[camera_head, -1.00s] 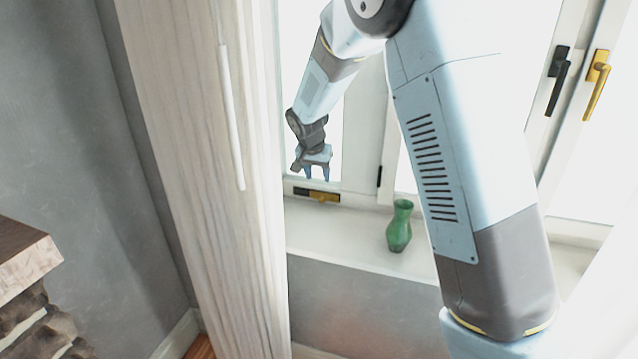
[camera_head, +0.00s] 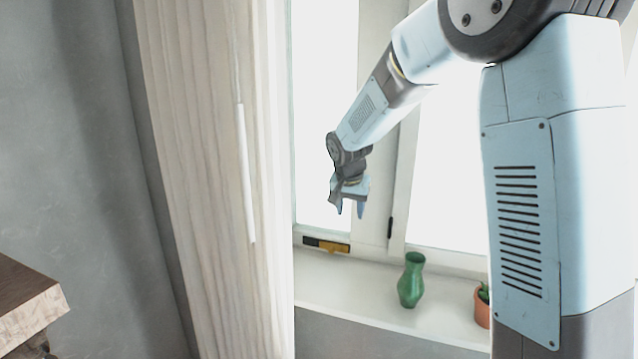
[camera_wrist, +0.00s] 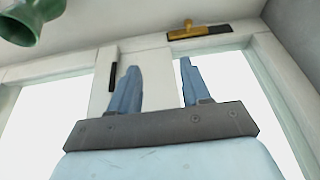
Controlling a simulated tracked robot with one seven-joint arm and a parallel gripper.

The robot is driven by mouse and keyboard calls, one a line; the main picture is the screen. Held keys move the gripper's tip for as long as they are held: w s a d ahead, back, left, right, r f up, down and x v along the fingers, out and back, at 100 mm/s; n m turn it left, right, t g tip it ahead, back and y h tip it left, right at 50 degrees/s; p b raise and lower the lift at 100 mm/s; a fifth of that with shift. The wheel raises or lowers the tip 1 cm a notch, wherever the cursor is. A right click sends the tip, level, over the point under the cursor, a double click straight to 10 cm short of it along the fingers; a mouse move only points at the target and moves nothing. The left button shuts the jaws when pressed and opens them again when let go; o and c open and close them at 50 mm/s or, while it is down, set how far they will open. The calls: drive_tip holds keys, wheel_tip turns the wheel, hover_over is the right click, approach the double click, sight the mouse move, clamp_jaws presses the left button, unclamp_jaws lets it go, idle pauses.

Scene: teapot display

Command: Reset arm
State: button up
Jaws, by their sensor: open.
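My gripper (camera_head: 349,207) hangs in front of the window in the head view, fingers pointing down. Its two blue fingers are apart with nothing between them. In the wrist view my gripper (camera_wrist: 160,85) also shows its spread, empty fingers. A green vase (camera_head: 411,280) stands upright on the windowsill, to the right of and below my gripper, apart from it. Part of the vase also shows at the top left of the wrist view (camera_wrist: 38,15).
A potted plant (camera_head: 482,305) is partly hidden by my arm. A wooden ledge (camera_head: 30,305) juts in at lower left.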

drive_tip(key=s+d+r, duration=0.6)
drive_tip(key=s, duration=0.1)
drive_tip(key=s+d+r+n, duration=0.1)
drive_tip(key=s+d, duration=0.2)
drive_tip(key=s, duration=0.6)
drive_tip(key=s+d+r+n+t, duration=0.1)
drive_tip(key=s+d+r, duration=0.1)
drive_tip(key=s, duration=0.7)
drive_tip(key=s+d+r+n+y, duration=0.1)
drive_tip(key=s+d, duration=0.3)
drive_tip(key=s, duration=0.5)
drive_tip(key=shift+s+r+n+t, duration=0.15)
drive_tip(key=shift+r+n+t, duration=0.15)
drive_tip(key=shift+r, duration=0.15)
